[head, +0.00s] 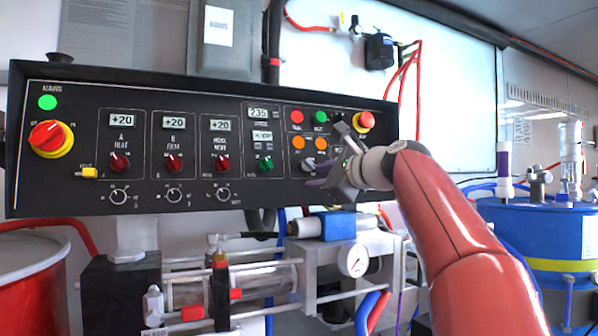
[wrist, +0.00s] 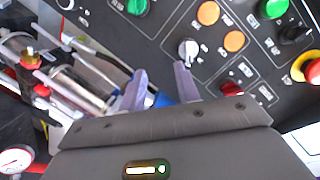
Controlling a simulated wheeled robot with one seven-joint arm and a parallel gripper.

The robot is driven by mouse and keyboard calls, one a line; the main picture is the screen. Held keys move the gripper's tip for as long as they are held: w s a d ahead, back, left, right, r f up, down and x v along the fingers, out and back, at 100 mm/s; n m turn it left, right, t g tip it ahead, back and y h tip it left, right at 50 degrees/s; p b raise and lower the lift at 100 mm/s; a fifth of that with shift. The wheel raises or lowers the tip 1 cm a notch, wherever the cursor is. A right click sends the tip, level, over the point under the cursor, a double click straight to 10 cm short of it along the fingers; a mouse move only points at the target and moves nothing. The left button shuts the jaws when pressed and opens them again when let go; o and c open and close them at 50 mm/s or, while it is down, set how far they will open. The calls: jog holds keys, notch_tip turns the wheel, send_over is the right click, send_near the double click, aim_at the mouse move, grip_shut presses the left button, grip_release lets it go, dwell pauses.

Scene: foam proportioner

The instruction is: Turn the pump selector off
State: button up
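The pump selector appears to be the small light-grey knob (wrist: 188,48) below two orange buttons on the control panel; its label is too small to read. In the head view the knob (head: 308,163) shows just left of my gripper, close to its fingers. My gripper (wrist: 160,72) is open, with its two pale purple fingers spread and nothing between them. In the wrist view the knob lies just beyond the right fingertip; I cannot tell whether they touch. In the head view my gripper (head: 314,174) is at the lower right of the panel, hiding part of it.
The black panel (head: 60,190) also carries a green knob (head: 265,165), orange buttons (head: 298,143), a red mushroom button (head: 366,119) and a red-yellow main switch (head: 48,138). Below stand pump cylinders and a pressure gauge (head: 353,259). A blue drum (head: 530,232) stands at right.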

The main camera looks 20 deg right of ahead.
aim_at(311, 163)
jog(key=s+d+r+m+t, duration=0.1)
jog(key=d+r, duration=0.2)
jog(key=p+x, duration=0.3)
jog(key=x, duration=0.2)
jog(key=shift+w+r+p, duration=0.2)
jog(key=shift+w+p, duration=0.1)
jog(key=shift+w+a+f, duration=0.2)
jog(key=shift+w, duration=0.5)
jog(key=shift+s, duration=0.1)
grip_shut()
